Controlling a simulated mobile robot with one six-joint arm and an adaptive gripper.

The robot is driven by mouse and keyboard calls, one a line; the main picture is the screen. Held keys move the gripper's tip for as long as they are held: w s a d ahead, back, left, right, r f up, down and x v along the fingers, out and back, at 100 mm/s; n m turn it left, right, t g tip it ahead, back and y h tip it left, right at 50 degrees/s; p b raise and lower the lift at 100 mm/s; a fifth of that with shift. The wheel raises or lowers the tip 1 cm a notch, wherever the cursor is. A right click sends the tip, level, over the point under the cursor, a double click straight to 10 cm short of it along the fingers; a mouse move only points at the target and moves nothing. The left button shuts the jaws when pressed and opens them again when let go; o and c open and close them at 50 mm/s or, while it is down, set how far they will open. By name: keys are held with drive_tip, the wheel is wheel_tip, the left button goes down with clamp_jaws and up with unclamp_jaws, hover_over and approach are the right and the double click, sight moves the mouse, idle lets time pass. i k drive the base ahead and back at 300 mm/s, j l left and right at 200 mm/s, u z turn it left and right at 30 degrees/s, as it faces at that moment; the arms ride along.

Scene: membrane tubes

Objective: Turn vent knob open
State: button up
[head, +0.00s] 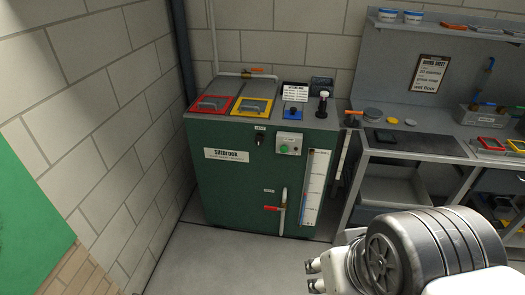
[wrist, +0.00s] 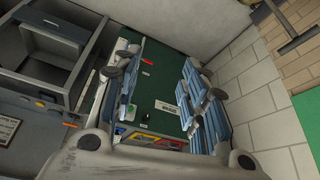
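The green cabinet (head: 240,185) stands against the wall, with its labels mostly too small to read. A black knob (head: 259,140) is on its upper front under a small label.
A red-handled valve (head: 272,208) and a tall gauge (head: 316,187) are on the cabinet front, beside a green button box (head: 288,143). Red (head: 212,104) and yellow (head: 252,106) framed lids are on top. A workbench (head: 415,148) stands to the right. The floor in front is clear.

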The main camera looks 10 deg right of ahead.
sight(258, 140)
drive_tip(key=i+l, duration=0.2)
drive_tip(key=i, duration=0.25)
drive_tip(key=i+l+u, duration=0.1)
drive_tip(key=i, duration=0.3)
drive_tip(key=i+l, duration=0.25)
drive_tip(key=i, duration=0.2)
drive_tip(key=i+l, duration=0.2)
drive_tip(key=i, duration=0.25)
drive_tip(key=u, duration=0.05)
